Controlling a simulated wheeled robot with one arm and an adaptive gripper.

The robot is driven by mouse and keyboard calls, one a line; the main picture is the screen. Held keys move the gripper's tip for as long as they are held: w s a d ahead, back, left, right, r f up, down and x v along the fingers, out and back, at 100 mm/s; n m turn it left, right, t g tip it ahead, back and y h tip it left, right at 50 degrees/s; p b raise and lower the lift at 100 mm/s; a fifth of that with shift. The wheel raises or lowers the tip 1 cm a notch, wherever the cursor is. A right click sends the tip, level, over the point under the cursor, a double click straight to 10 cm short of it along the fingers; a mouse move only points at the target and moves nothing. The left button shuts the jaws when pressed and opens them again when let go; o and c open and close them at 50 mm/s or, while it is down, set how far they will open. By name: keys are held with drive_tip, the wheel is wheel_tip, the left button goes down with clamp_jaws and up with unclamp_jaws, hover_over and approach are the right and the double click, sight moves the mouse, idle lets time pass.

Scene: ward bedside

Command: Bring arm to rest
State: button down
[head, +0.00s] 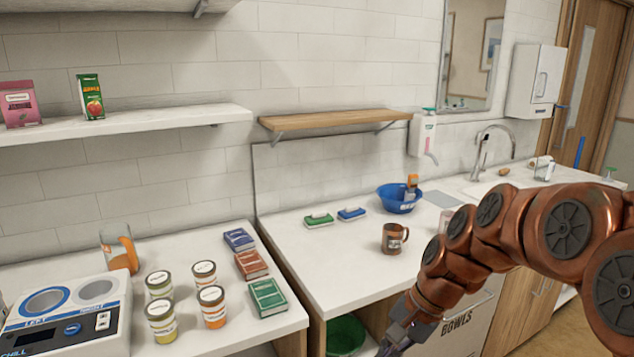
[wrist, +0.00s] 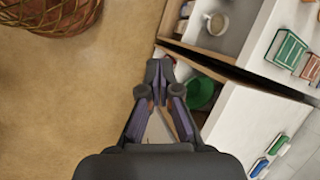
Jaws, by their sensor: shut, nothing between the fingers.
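My arm (head: 480,235) reaches in from the right of the head view, in front of the right-hand counter, and slopes down to the left. My gripper (head: 385,350) is at the bottom edge of that view, partly cut off. In the wrist view my gripper (wrist: 160,68) points down past the counter front, with its fingertips together and nothing between them. It is beside the open shelf under the counter that holds a green bowl (wrist: 202,92). I cannot tell the exact gap to the counter edge.
The right counter (head: 335,270) bears a brown mug (head: 394,239), a blue bowl (head: 392,204) and two sponges. The left counter (head: 240,338) bears several jars, boxes and a white device (head: 75,335). A woven basket (wrist: 45,15) stands on the floor; floor (wrist: 50,100) beside my gripper is clear.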

drive_tip(key=s+d+n+g+h, duration=0.1)
drive_tip(key=s+d+n+h, duration=0.1)
drive_tip(key=s, duration=1)
drive_tip(key=s+d+f+n+h, duration=0.1)
drive_tip(key=s+n, duration=0.5)
drive_tip(key=s, duration=0.6)
drive_tip(key=d+h+p, duration=0.1)
drive_tip(key=d, duration=0.1)
drive_tip(key=shift+s+d+f+g+h, duration=0.2)
drive_tip(key=shift+s+d+g+h, duration=0.05)
drive_tip(key=shift+d+g+h, duration=0.15)
